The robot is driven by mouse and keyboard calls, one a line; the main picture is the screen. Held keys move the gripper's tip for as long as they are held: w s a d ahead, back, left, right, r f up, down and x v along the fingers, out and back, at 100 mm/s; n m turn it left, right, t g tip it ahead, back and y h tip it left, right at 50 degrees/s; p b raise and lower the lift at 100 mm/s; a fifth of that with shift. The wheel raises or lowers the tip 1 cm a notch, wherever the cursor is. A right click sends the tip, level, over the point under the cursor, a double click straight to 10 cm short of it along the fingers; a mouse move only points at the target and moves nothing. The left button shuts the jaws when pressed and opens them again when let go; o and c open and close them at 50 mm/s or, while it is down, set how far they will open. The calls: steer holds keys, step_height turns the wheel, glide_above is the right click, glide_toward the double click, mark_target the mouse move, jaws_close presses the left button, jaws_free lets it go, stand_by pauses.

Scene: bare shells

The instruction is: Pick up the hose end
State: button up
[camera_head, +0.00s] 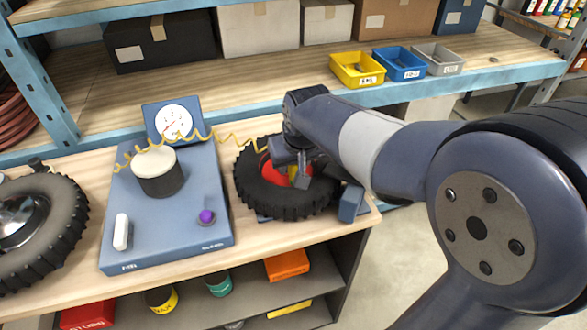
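A thin yellow coiled hose (228,141) runs from the left side of a blue panel (120,240), past its gauge (174,122), to the right towards a black tyre with a red hub (243,187). Its right end goes out of clear sight beside my gripper, so I cannot make out the hose end. My gripper (297,178) points down over the tyre's hub, at the end of my arm reaching in from the right. A small yellow patch shows at its fingers; I cannot tell what it is or whether the fingers are shut on it.
The panel also bears a dark cylinder with a pale top (157,172), a white handle (121,231) and a purple knob (206,216). Another tyre (62,220) lies at the left. A shelf above holds boxes and small yellow (358,82), blue and grey bins.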

jaws_close()
